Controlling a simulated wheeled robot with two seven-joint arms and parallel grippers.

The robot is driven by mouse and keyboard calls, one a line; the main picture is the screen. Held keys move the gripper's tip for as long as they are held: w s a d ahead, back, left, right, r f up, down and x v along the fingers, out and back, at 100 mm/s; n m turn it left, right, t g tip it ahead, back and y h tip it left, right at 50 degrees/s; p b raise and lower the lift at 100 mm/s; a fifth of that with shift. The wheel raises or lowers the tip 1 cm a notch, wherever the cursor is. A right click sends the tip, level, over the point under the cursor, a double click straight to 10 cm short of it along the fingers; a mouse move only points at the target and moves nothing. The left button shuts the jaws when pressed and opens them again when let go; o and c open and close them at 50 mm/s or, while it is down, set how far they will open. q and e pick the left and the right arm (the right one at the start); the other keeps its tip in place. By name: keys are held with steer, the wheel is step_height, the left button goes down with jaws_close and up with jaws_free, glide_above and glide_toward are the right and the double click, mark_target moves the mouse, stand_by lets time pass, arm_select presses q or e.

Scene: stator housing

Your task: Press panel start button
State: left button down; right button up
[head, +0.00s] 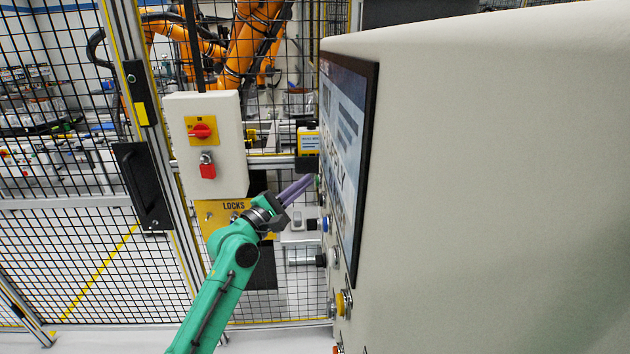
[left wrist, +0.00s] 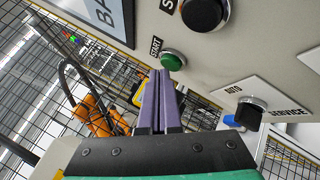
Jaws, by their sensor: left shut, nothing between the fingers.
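The control panel (head: 480,190) fills the right of the head view, seen nearly edge-on, with a screen (head: 345,150) and a column of buttons along its left side. The green start button (left wrist: 173,60), under the word START, shows in the left wrist view. My left gripper (head: 307,181) is shut and empty, its purple fingers pointing at the panel's button side. In the left wrist view the fingertips (left wrist: 162,75) lie just below the green button in the picture. I cannot tell whether they touch it. My right gripper is not in view.
A black knob (left wrist: 205,12) and a SERVICE key switch (left wrist: 249,112) sit near the start button. A blue button (head: 325,224) and a yellow one (head: 341,303) are lower on the panel. A box with a red switch (head: 202,131) and a mesh fence stand left.

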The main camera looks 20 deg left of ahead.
arm_select(q)
steer(key=shift+w+d+p, duration=0.15)
steer(key=shift+d+p, duration=0.15)
stand_by(0.4)
steer(key=shift+s+a+b, duration=0.4)
steer(key=shift+a+b, duration=0.05)
steer(key=shift+a, duration=0.4)
steer(key=s+a+b, duration=0.1)
steer(key=a+b, duration=0.1)
steer(key=a, duration=0.1)
steer(key=s+a+b, duration=0.1)
steer(key=a, duration=0.1)
steer(key=shift+s+a+b, duration=0.15)
steer(key=shift+s+b, duration=0.15)
